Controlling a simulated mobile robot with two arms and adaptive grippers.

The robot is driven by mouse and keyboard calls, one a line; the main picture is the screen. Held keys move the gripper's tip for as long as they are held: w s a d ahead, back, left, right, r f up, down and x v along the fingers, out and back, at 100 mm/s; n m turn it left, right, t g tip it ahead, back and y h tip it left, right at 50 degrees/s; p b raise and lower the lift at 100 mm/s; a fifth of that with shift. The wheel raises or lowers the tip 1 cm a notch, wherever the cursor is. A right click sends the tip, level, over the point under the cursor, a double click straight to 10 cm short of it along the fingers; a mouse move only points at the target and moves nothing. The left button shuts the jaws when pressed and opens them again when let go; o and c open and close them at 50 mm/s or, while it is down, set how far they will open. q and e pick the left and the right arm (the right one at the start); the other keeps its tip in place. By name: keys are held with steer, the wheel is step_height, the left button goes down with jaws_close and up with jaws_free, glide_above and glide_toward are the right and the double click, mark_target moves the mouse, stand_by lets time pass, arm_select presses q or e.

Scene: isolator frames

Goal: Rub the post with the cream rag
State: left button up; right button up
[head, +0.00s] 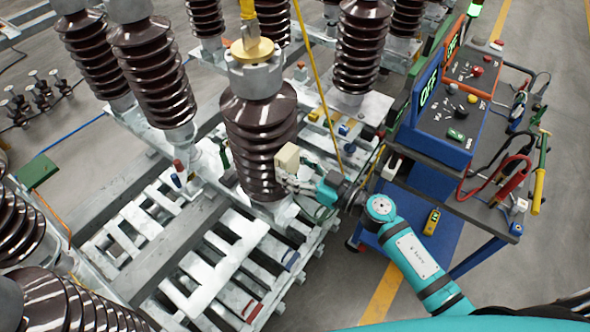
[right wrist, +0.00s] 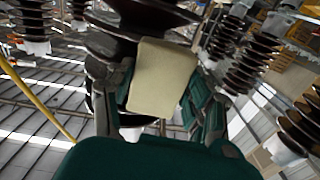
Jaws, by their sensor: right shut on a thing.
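The post (head: 258,135) is a dark brown ribbed insulator with a grey cap and brass top, standing upright near the middle of the head view. The cream rag (head: 287,158) is a small pale block-like piece at the post's right side, about mid-height. My right gripper (head: 293,180) is shut on the rag. In the right wrist view the rag (right wrist: 162,78) sits between the fingers, in front of the dark ribs of the post (right wrist: 110,45). Rag and post overlap in view; I cannot tell whether they touch. My left gripper is not in view.
A blue cart (head: 470,175) with control boxes, cables and clips stands at the right, close to my right arm. A slatted pallet (head: 215,265) lies under the post. Several other brown insulators (head: 150,60) stand around it. A yellow rod (head: 310,75) slants behind the gripper.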

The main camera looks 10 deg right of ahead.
steer(key=shift+r, duration=0.35)
steer(key=shift+w+d+r, duration=0.15)
steer(key=shift+w+d, duration=0.35)
steer(key=shift+d, duration=0.1)
steer(key=w+d, duration=0.4)
steer(key=shift+w+d+f, duration=0.2)
steer(key=shift+s, duration=0.15)
steer(key=shift+v, duration=2.95)
